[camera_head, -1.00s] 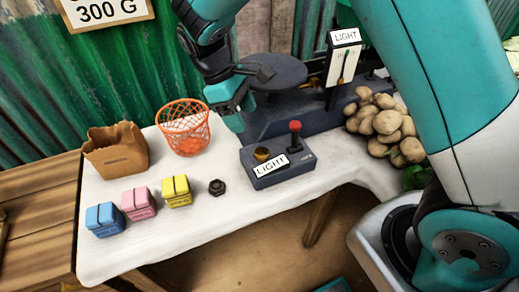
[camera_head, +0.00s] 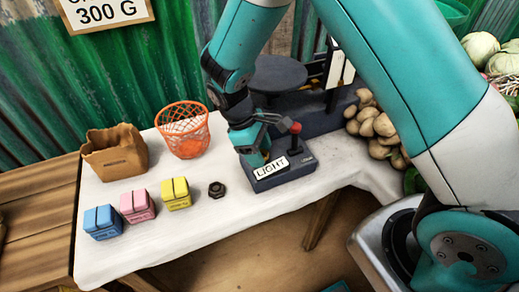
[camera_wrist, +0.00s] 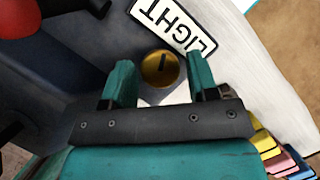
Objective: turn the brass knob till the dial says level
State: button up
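The brass knob (camera_wrist: 160,68) is round, with a dark slot across its top. It sits on the dark control box (camera_head: 290,178), beside a white label reading LIGHT (camera_wrist: 173,24). My gripper (camera_wrist: 150,82) is open above the box, its two teal fingers on either side of the knob in the wrist view. I cannot tell whether they touch it. In the head view my gripper (camera_head: 256,158) hides the knob. The scale's dial (camera_head: 340,68) is mostly hidden behind my arm, so its reading cannot be seen.
A red-topped lever (camera_head: 296,130) stands on the box, close to my gripper. A black nut-shaped weight (camera_head: 216,189), an orange basket (camera_head: 183,131), a paper bag (camera_head: 116,153) and blue, pink and yellow blocks (camera_head: 176,194) lie to the left. Potatoes (camera_head: 378,125) lie to the right.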

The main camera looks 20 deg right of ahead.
jog(key=c, duration=0.6)
jog(key=shift+r+m+p, duration=0.15)
jog(key=shift+m+p, duration=0.45)
jog(key=shift+m, duration=0.1)
jog(key=shift+w+m+g+y, duration=0.1)
jog(key=shift+m+g+y, duration=0.25)
jog(key=shift+m, duration=0.45)
jog(key=o, duration=0.9)
jog(key=p+v, duration=0.1)
jog(key=v, duration=1.6)
jog(key=shift+d+r, duration=0.1)
jog(key=shift+r, duration=0.05)
